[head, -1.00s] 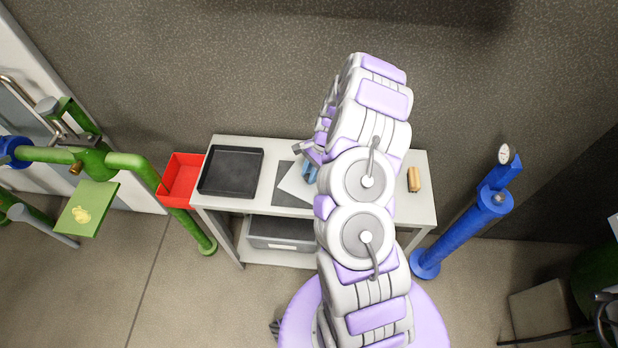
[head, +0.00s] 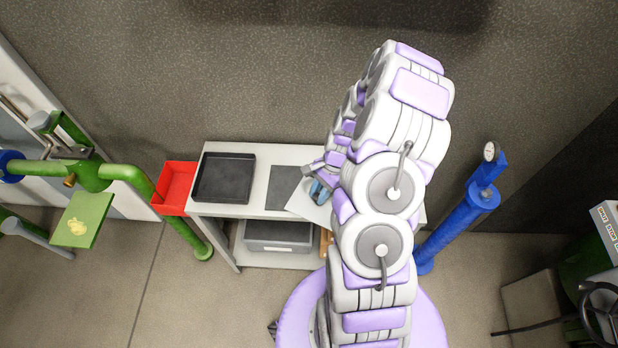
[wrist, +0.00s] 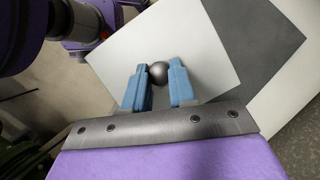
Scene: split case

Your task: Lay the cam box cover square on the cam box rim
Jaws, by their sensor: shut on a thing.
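The cover is a flat, pale plate (wrist: 112,62) with a dark round knob (wrist: 158,72) in the wrist view. My gripper (wrist: 157,82) has its two blue fingers closed on that knob. In the head view the plate (head: 300,203) shows in part at the bench's front, with my gripper (head: 318,190) over it and my arm hiding its right side. The plate overlaps a corner of a dark grey mat (head: 283,188). I cannot tell how high it is held. I cannot make out the cam box or its rim with certainty.
A black tray (head: 224,178) is on the bench (head: 270,151), left of the mat. A red bin (head: 175,187) hangs at the bench's left end. A grey box (head: 278,236) sits on the lower shelf. Green pipework (head: 125,173) stands left, a blue post (head: 455,225) right.

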